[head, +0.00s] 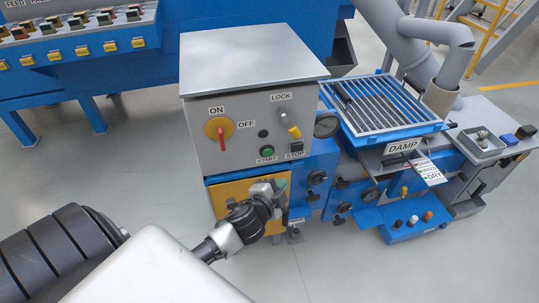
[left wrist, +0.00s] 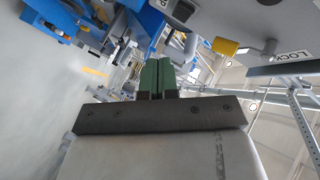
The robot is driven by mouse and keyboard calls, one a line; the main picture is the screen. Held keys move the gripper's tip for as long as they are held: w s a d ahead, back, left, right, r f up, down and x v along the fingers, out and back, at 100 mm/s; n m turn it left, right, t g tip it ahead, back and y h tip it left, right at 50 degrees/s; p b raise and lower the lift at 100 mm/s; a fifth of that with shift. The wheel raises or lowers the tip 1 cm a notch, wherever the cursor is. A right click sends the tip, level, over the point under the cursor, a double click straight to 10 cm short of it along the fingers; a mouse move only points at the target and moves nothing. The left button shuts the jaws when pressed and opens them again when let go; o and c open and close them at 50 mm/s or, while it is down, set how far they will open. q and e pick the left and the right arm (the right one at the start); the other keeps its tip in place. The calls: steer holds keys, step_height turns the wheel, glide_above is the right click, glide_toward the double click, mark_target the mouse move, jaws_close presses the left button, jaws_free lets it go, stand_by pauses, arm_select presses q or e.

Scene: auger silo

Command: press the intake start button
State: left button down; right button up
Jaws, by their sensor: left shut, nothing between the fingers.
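The green start button (head: 267,152) sits low on the front of the grey control box (head: 210,165), above its START label. My left gripper (head: 281,184) is below the button and a little to its right, in front of the yellow panel's upper right corner. A visible gap separates it from the button in the picture; its depth from the box face is hard to tell. In the left wrist view its green fingers (left wrist: 165,76) are together and empty. The start button cannot be made out there. My right gripper is not in view.
Near the button are a red-handled rotary switch (head: 219,128), a dark STOP control (head: 296,146) and a yellow-tipped lock lever (head: 292,130), whose yellow part also shows in the left wrist view (left wrist: 225,46). A slatted grate (head: 384,105) stands to the right.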

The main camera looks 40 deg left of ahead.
mark_target(267, 153)
arm_select(q)
steer(key=w+a, duration=0.5)
steer(key=a, duration=0.1)
steer(key=shift+w+a+b, duration=0.3)
steer(key=shift+w+a, duration=0.05)
stand_by(2.0)
steer(key=shift+w+a, duration=0.25)
steer(key=shift+a, duration=0.05)
